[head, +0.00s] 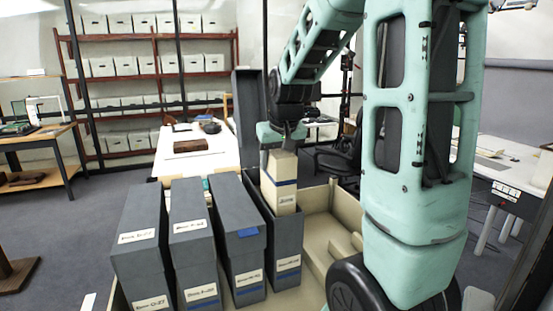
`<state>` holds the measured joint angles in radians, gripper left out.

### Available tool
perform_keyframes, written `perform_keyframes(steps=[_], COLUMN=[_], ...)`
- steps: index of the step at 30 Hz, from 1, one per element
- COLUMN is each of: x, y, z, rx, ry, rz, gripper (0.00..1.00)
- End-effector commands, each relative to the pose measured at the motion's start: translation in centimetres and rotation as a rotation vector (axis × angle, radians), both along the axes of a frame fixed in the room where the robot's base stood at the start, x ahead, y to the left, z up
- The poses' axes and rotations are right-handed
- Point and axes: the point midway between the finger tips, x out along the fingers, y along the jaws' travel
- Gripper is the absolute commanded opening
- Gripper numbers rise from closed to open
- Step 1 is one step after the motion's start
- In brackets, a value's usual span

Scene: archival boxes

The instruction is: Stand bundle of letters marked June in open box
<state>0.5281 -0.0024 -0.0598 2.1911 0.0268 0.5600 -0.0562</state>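The bundle of letters (284,197) is a tall cream block with a blue band and a small white label on its front. The writing on the label is too small to read. The bundle is upright, its lower end inside the open box (256,232) and its upper part well above the rim. The open box is dark grey, with its lid (248,118) raised at the back. My gripper (282,150) is at the bundle's top and appears shut on it; the fingertips are partly hidden. The bundle's bottom is hidden by the box's front wall.
Three closed grey boxes (140,240), (192,238), (238,234) stand left of the open box. A cream tray (338,212) with low dividers has free room to the right. A white table (200,160) with a brown object stands behind.

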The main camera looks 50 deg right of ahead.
Motion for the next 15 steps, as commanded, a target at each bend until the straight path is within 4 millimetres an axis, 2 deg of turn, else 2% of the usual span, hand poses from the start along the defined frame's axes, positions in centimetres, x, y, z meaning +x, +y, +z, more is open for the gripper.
perform_keyframes(steps=[15], x=[0.0], y=[0.0], z=[-1.7], rx=[-0.001], ry=[-0.001], rz=[0.0], gripper=[0.0])
